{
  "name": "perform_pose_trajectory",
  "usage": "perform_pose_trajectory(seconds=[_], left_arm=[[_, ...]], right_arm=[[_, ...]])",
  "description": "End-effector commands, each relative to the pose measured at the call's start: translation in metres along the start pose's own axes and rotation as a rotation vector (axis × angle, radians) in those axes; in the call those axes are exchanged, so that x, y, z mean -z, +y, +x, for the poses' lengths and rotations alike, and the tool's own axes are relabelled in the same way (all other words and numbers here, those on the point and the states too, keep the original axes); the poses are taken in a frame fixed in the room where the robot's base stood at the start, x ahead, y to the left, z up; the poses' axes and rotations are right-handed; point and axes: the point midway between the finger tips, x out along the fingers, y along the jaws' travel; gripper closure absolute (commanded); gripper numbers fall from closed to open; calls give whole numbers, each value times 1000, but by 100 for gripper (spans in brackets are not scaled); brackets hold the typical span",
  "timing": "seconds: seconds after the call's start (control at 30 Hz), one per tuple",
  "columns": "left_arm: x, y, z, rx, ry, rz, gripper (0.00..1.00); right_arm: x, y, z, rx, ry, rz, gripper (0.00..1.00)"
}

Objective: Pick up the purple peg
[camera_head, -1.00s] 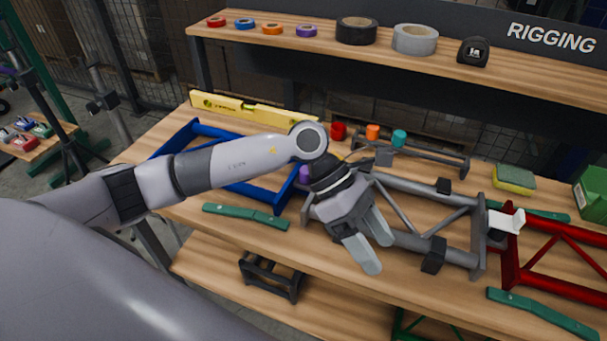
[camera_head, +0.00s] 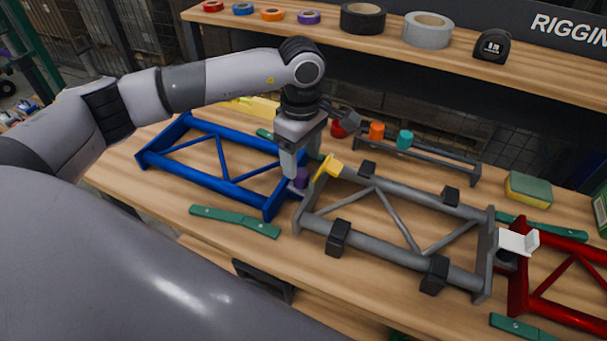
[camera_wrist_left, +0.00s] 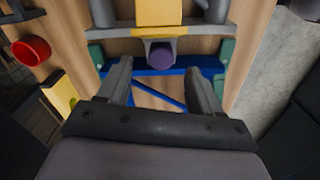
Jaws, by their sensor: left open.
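The purple peg (camera_head: 301,177) sits between the blue frame (camera_head: 272,201) and the left end of the grey frame (camera_head: 304,212), beside a yellow bracket (camera_head: 328,168). My left gripper (camera_head: 302,166) points down over it, open and empty, and partly hides it. In the left wrist view the peg (camera_wrist_left: 161,56) shows its round end below the yellow bracket (camera_wrist_left: 158,14), just ahead of and between the two spread fingertips (camera_wrist_left: 158,70). I see no finger touching it. My right gripper is not in view.
A red peg (camera_head: 338,129), an orange peg (camera_head: 376,131) and a teal peg (camera_head: 404,139) stand near a dark rack behind. Black clamps (camera_head: 338,238) sit on the grey frame. A red frame (camera_head: 518,290) stands right. A green strip (camera_head: 235,221) lies in front.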

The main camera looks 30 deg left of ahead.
Motion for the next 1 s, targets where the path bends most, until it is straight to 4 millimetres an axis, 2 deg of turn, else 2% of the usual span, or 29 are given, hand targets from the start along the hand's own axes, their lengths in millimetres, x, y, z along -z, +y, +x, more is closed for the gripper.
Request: perform_pose_trajectory(seconds=[0.3,0.6,0.8,1.0], left_arm=[[-1,-1,44,2,-2,1,35],[-1,0,50,0,-2,1,35],[-1,0,49,0,-2,1,97],[-1,0,49,-1,-2,0,97]], right_arm=[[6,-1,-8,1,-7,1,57],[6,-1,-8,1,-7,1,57],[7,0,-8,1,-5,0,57],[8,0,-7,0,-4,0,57]])
